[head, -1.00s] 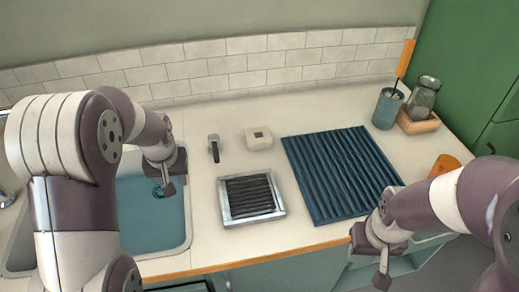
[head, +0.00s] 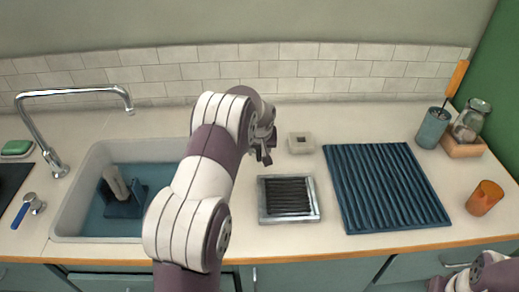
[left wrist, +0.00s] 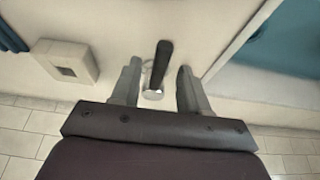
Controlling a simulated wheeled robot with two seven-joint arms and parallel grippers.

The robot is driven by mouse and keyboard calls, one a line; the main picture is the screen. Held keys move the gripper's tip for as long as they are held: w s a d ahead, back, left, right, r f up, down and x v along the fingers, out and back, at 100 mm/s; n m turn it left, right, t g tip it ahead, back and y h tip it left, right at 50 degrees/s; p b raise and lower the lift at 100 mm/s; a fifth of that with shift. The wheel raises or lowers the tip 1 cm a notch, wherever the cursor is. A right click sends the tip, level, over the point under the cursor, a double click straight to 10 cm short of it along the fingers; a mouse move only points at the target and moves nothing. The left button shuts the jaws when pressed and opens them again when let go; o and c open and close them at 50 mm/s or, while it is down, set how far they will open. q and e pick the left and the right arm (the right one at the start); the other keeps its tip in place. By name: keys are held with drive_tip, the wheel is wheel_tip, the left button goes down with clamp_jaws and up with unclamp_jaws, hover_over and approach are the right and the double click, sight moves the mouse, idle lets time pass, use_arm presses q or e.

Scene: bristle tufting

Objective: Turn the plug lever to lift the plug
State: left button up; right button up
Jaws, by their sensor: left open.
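The lever with a black handle and a chrome end (left wrist: 160,62) stands on the counter right of the sink; I take it as the plug lever. In the left wrist view it lies between the two fingers of my left gripper (left wrist: 158,70), which is open, with a gap on each side. In the head view my left gripper (head: 265,155) hides most of the lever. The sink (head: 75,200) has a blue inside; I cannot make out the plug. My right gripper (head: 445,285) is only partly in view at the bottom right.
A small pale box (head: 300,143) stands close to the right of my left gripper. A metal-framed tray (head: 290,218) and a ribbed blue mat (head: 355,222) lie further right. A lever with a blue handle (head: 20,215) and the tap (head: 60,168) are left of the sink.

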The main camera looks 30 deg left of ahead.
use_arm(q)
drive_tip(key=shift+w+f, duration=0.1)
drive_tip(key=shift+f, duration=0.3)
clamp_jaws()
drive_tip(key=shift+r, duration=0.1)
